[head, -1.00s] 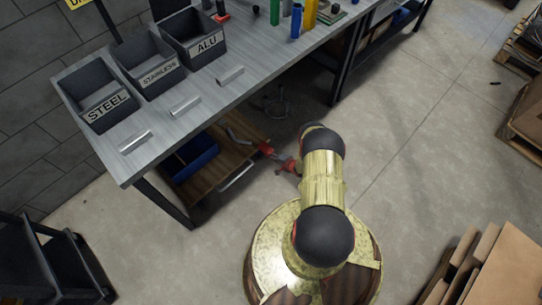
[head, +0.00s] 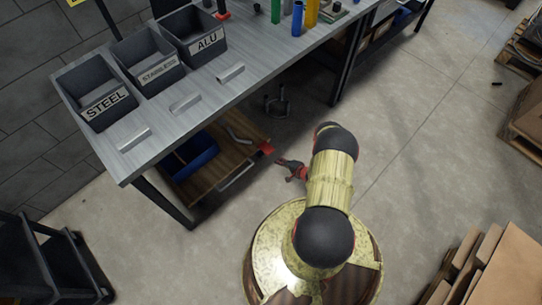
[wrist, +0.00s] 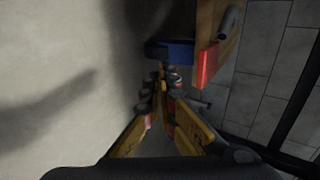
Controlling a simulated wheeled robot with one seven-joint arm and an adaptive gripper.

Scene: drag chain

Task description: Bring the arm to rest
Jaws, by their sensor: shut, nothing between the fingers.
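My arm (head: 330,180) rises from my round base and bends down toward the floor beside the workbench. My gripper (head: 283,162) shows small and red in the head view, low in front of the bench's lower shelf. In the wrist view my gripper's fingers (wrist: 160,82) come together at their tips, shut and empty. A gap of bare floor shows between my gripper and the red-ended corner of the lower shelf in the head view.
The workbench (head: 165,126) holds bins marked STEEL (head: 104,105), STAINLESS (head: 160,75) and ALU (head: 207,42), with metal bars before them. Floor between is clear.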

